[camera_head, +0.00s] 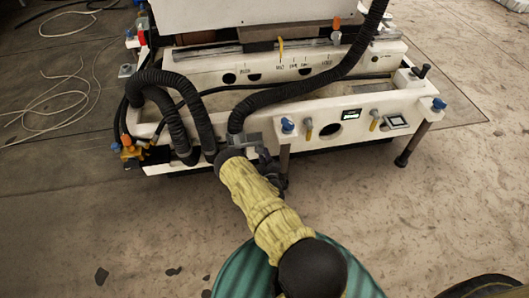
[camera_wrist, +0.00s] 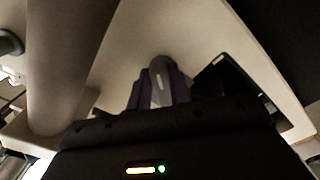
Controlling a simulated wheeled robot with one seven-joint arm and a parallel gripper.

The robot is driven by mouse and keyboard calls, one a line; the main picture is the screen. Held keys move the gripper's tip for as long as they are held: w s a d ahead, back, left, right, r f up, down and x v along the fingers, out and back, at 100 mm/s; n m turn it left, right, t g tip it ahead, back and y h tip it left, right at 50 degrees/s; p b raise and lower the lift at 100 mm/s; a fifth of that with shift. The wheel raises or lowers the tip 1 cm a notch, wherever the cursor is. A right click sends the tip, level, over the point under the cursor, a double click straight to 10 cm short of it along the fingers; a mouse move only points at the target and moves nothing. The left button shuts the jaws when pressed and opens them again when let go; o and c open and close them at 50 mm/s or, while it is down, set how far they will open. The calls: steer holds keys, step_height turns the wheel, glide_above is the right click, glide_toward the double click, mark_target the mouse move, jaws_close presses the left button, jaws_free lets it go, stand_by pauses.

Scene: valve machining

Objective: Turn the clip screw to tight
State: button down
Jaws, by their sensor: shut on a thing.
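My gripper (camera_wrist: 160,92) shows in the wrist view with its two dark purple fingers shut on a grey, round-ended piece, which looks like the clip screw (camera_wrist: 159,70). The piece stands upright between the fingers, in front of a pale panel. In the head view my gripper (camera_head: 268,160) is at the front edge of the white machine base (camera_head: 215,140), left of the front leg. There the screw is hidden by my gripper and arm, and its turn angle cannot be told.
Thick black hoses (camera_head: 195,115) loop over the machine's front left, close to my gripper. Blue knobs (camera_head: 288,125), yellow handles (camera_head: 308,130) and a small display (camera_head: 396,121) line the front right. A dark leg (camera_head: 407,150) stands at the right. Pale cables lie on the floor at left.

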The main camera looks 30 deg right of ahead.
steer(key=m+p, duration=0.1)
steer(key=m, duration=0.1)
steer(key=m+p, duration=0.1)
steer(key=m, duration=0.1)
steer(key=shift+w+a+m, duration=0.2)
steer(key=shift+m, duration=0.1)
steer(key=m, duration=0.1)
steer(key=m+p, duration=0.1)
steer(key=m, duration=0.1)
steer(key=m+p, duration=0.1)
steer(key=m, duration=0.1)
steer(key=shift+w+a+f, duration=0.1)
steer(key=shift+a+f, duration=0.05)
steer(key=shift+a, duration=0.2)
steer(key=c, duration=1.3)
jaws_free()
steer(key=shift+f, duration=0.1)
